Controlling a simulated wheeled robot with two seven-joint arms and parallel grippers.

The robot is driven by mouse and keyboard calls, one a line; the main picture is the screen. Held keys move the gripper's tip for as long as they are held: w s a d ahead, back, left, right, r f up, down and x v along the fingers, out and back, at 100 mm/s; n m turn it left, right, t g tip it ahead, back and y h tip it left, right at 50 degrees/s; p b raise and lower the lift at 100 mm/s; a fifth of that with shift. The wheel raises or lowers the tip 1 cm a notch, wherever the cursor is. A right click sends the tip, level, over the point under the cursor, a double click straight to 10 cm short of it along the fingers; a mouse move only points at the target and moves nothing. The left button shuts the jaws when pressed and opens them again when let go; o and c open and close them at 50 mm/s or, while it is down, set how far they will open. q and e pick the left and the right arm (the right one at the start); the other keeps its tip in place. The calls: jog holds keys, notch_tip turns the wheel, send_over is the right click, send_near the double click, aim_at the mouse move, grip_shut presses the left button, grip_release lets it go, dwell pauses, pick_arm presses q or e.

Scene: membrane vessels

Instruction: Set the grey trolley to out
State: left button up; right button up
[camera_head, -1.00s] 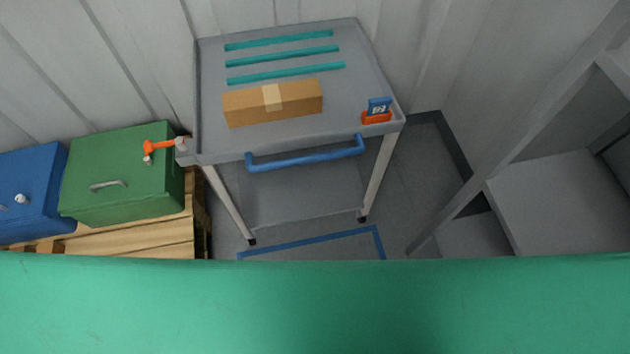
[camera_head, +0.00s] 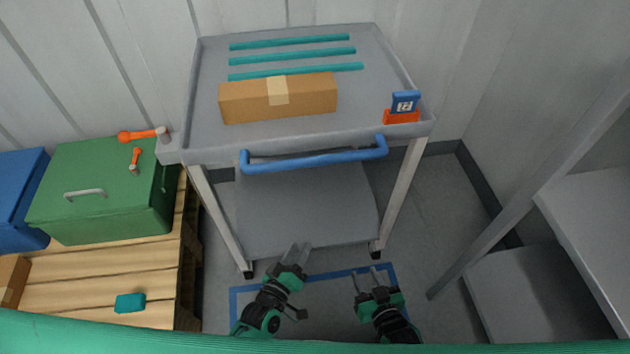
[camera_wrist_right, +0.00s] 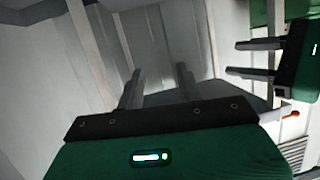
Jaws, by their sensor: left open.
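The grey trolley (camera_head: 300,142) stands against the back wall, with a blue push handle (camera_head: 315,160) along its near edge. A brown taped box (camera_head: 240,102) and several teal strips (camera_head: 290,58) lie on its top, and a blue tag in an orange holder (camera_head: 402,106) sits at the right corner. My left gripper (camera_head: 298,255) is open and empty, below and in front of the handle. My right gripper (camera_head: 372,274) is open and empty to its right, also below the handle. In the right wrist view the right fingers (camera_wrist_right: 160,88) are apart with nothing between them.
A blue outline (camera_head: 240,305) marks the floor in front of the trolley. A pallet (camera_head: 90,280) with a green case (camera_head: 105,190) and a blue case (camera_head: 22,200) is on the left. Grey shelving (camera_head: 590,215) stands on the right. Floor between trolley and shelving is clear.

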pick_arm(q)
notch_tip(320, 180, up, 7)
jog(key=d+n+t+b, duration=0.2)
jog(key=n+t+b, duration=0.1)
jog(key=b, duration=0.1)
jog(key=n+t+b, duration=0.4)
jog(key=n, duration=0.1)
send_near(315, 163)
jog(key=shift+y, duration=0.3)
jog(key=x, duration=1)
jog(key=shift+w+d+f, duration=0.1)
jog(key=shift+w+f, duration=0.2)
jog(key=shift+w, duration=0.05)
pick_arm(e)
notch_tip(315, 163, up, 21)
jog(key=s+t+y, duration=0.1)
jog(key=t+y, duration=0.1)
jog(key=t, duration=0.4)
jog(key=shift+s+a+f+m, duration=0.2)
jog(key=shift+s+a+m, duration=0.1)
jog(key=shift+a, duration=0.1)
pick_arm(q)
grip_shut()
